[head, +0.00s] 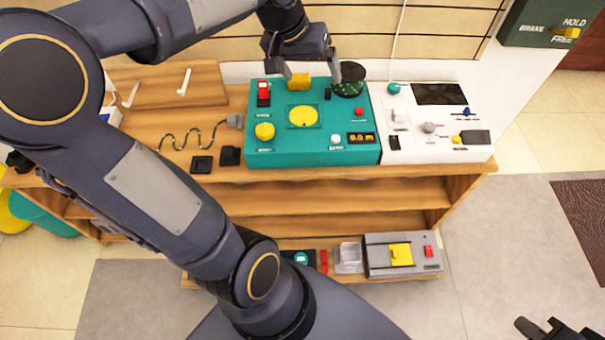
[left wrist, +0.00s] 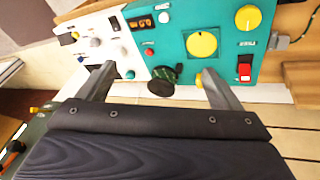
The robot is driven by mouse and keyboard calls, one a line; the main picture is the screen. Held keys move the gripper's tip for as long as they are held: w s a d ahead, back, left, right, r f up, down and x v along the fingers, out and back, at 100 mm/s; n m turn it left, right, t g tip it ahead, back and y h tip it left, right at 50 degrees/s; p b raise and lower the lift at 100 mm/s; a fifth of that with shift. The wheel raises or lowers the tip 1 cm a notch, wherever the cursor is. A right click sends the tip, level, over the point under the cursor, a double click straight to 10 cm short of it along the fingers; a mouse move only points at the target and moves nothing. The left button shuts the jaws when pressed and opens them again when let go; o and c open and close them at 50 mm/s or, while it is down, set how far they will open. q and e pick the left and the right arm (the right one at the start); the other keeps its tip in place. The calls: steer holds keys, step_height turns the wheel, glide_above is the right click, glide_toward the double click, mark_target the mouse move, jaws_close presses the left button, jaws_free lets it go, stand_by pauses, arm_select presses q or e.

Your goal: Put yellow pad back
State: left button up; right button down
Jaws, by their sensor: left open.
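A round yellow pad (head: 303,116) lies flat in a square outline on the teal panel (head: 285,151); it also shows in the left wrist view (left wrist: 202,44). I cannot tell which of these the task means. My left gripper (head: 312,78) is open above the panel's back edge, its fingers apart and nothing seen held between them. What may be my right gripper (head: 540,328) is only partly visible at the bottom right corner.
A dark green round piece (head: 348,83) stands by the left gripper's right finger. A yellow knob (head: 264,131) and red switch (head: 263,89) are on the panel. A white panel (head: 460,152) adjoins it. A grey box with a yellow part (head: 400,254) sits below.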

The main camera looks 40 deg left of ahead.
arm_select(q)
steer(key=s+d+f+m+h, duration=0.1)
steer(key=s+d+f, duration=0.2)
steer(key=s+d, duration=0.3)
steer(key=s+d+f+m+t+h, duration=0.1)
steer(key=s+d+f, duration=0.2)
steer(key=s, duration=0.8)
steer(key=d, duration=0.2)
steer(key=shift+d+f, duration=0.35)
step_height(320, 180, up, 8)
steer(key=p, duration=0.7)
steer(key=shift+f+p, duration=0.2)
steer(key=shift+p, duration=0.1)
